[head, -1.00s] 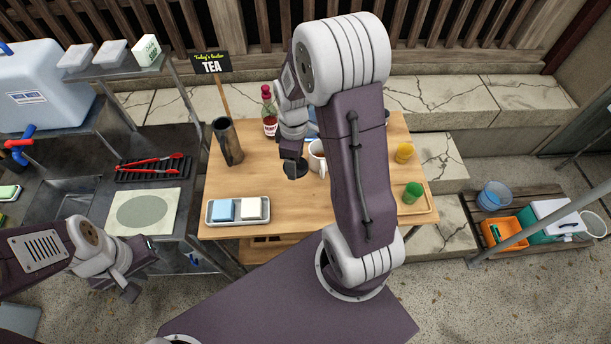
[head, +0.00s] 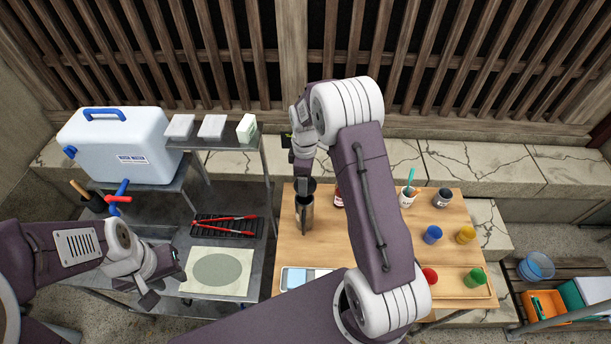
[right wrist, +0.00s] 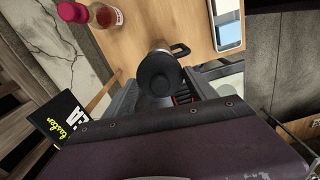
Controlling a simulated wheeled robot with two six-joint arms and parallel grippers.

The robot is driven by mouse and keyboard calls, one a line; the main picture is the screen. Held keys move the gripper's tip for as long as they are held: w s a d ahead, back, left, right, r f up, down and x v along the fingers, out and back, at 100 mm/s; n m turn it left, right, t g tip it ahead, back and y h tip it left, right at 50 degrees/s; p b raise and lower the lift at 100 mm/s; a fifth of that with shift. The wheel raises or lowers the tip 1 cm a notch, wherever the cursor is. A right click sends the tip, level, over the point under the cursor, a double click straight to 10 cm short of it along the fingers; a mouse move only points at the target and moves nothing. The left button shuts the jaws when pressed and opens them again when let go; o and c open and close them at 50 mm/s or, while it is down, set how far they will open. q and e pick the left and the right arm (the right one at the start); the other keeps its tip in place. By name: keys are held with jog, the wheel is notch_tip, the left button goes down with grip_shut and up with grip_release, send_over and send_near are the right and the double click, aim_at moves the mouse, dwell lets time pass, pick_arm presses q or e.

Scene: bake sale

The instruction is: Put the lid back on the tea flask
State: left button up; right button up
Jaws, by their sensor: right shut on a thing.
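The tea flask (head: 307,217) is a dark grey metal cylinder with a side handle, standing upright on the wooden table. My right gripper (head: 303,182) is shut on the black round lid (head: 312,187), right over the flask's mouth. In the right wrist view the lid (right wrist: 158,76) covers most of the flask, whose handle (right wrist: 181,49) sticks out beside it. I cannot tell whether lid and rim touch. My left gripper (head: 164,287) is open and empty near the pale mat on the left counter.
A sauce bottle (head: 338,197) stands close to the flask; it also shows in the right wrist view (right wrist: 105,17). A tray with sponges (head: 293,279) lies in front. Cups, including a blue one (head: 432,234), stand right. The tea sign (right wrist: 60,118) is near my right wrist.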

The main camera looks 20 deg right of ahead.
jog(key=shift+w+a+f+b, duration=0.15)
jog(key=shift+w+f+b, duration=0.05)
jog(key=shift+f+b, duration=0.45)
notch_tip(320, 180, down, 5)
jog(key=b, duration=0.3)
jog(key=shift+f+b, duration=0.2)
jog(key=shift+b, duration=0.15)
jog(key=shift+r, duration=0.1)
dwell(0.4)
dwell(1.0)
jog(key=shift+f, duration=0.2)
jog(key=o, duration=1.4)
jog(key=shift+o, duration=0.3)
